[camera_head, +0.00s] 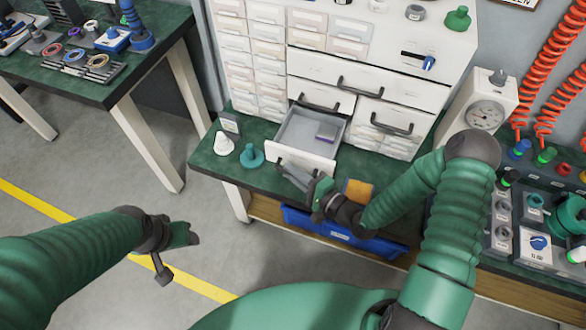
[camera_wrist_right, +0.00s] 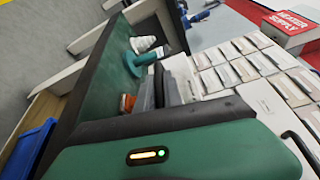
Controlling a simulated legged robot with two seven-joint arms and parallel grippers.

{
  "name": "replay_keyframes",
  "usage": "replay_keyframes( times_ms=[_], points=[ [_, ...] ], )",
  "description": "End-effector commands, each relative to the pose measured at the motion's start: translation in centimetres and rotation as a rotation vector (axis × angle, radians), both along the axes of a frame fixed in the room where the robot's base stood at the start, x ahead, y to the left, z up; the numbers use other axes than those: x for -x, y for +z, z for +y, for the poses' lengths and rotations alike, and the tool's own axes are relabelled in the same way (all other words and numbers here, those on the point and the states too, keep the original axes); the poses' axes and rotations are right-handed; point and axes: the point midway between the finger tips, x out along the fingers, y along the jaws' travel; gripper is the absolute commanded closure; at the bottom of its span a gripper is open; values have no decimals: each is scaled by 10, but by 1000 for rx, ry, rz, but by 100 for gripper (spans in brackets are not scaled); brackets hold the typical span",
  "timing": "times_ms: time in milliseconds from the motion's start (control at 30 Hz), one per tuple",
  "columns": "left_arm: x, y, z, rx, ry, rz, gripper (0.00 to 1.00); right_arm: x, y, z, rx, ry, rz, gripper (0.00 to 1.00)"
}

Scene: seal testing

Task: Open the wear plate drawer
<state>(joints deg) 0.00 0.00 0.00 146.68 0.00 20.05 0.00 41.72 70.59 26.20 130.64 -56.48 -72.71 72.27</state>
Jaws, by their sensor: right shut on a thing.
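The wear plate drawer (camera_head: 296,158) is pulled out from the lower part of the white cabinet (camera_head: 322,74). Its grey inside shows, with a small purple-grey block (camera_head: 326,131) at the right. My right gripper (camera_head: 284,170) is at the drawer's front, shut on its handle, which the fingers mostly hide. In the right wrist view the gripper body fills the foreground and its grip (camera_wrist_right: 166,88) is partly hidden. My left gripper (camera_head: 180,254) hangs over the floor at lower left, its fingers apart and empty.
A white cone-shaped part (camera_head: 223,144) and a teal flanged part (camera_head: 251,156) stand left of the drawer on the green bench. A blue bin (camera_head: 340,232) sits below the bench edge. A dial gauge (camera_head: 482,115) stands right of the cabinet.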

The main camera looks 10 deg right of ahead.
Motion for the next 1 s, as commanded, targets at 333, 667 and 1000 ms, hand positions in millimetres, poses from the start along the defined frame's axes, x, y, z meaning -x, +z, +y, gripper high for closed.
replay_keyframes(
  times_ms=[333,667,1000],
  points=[
    [0,-1,0,0,0,0,43,1,-3,-1,3,-1,8,76],
    [0,0,0,0,0,0,43,1,-1,0,1,0,2,67],
    [0,4,0,0,0,0,43,18,2,-14,1,-3,3,67]
  ],
)
